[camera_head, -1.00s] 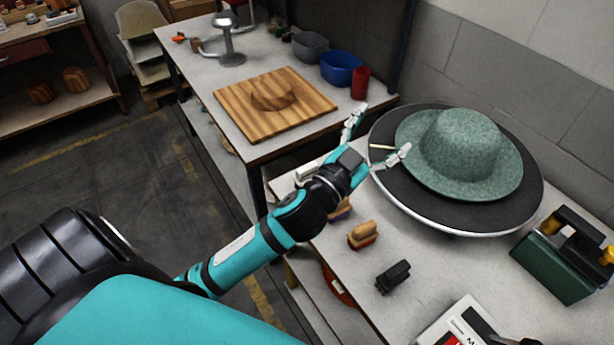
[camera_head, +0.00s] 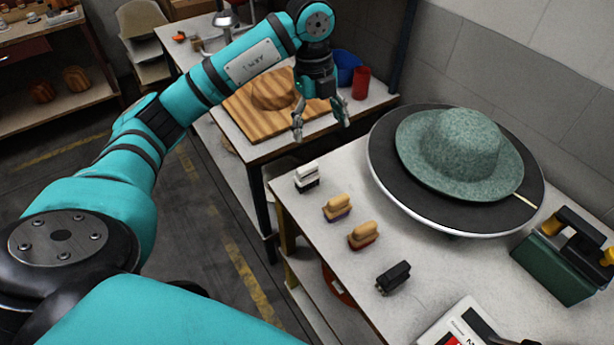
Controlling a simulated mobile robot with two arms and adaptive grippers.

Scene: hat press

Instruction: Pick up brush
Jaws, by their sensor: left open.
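Several brushes stand in a row along the near table's left edge. A white brush with dark bristles (camera_head: 307,178) is farthest back. In front of it are a tan brush with purplish bristles (camera_head: 338,207), a tan brush with reddish bristles (camera_head: 363,235) and a black brush (camera_head: 393,277). My left gripper (camera_head: 321,130) is open and empty, fingers pointing down, above and behind the white brush and apart from it. My right gripper is not in view.
A green felt hat (camera_head: 460,150) sits on a round black turntable (camera_head: 385,180) right of the brushes. A green box-like device (camera_head: 560,262) stands at right. A wooden board (camera_head: 235,108) and a red cup (camera_head: 361,82) are on the far table.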

